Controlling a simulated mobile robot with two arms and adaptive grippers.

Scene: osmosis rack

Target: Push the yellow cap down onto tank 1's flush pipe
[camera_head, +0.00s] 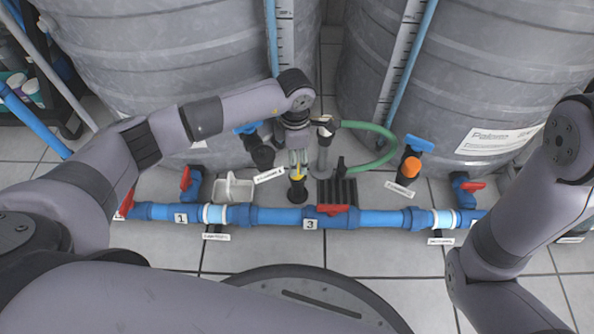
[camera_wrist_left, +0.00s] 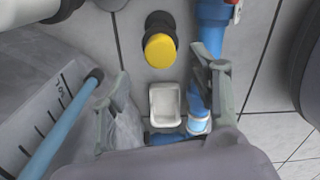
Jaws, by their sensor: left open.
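The yellow cap (camera_head: 298,177) sits at the top of a short black upright pipe (camera_head: 297,194) behind the blue pipe run. In the left wrist view the cap (camera_wrist_left: 160,50) is a round yellow disc on the black pipe (camera_wrist_left: 159,20). How far down it sits cannot be told. My left gripper (camera_head: 298,160) is over the cap, pointing down, with its fingers apart. In the left wrist view the open fingers (camera_wrist_left: 160,68) stand to either side of the cap's line, with nothing held. Tank 1 (camera_head: 160,60) is the grey tank at the left. My right gripper is out of view.
A blue pipe (camera_head: 270,217) with red-handled valves runs across the front. A white tray (camera_head: 233,190) is left of the cap. A green hose (camera_head: 385,132) curves to the right. An orange cap (camera_head: 411,167) stands farther right. Clear tiles lie in front.

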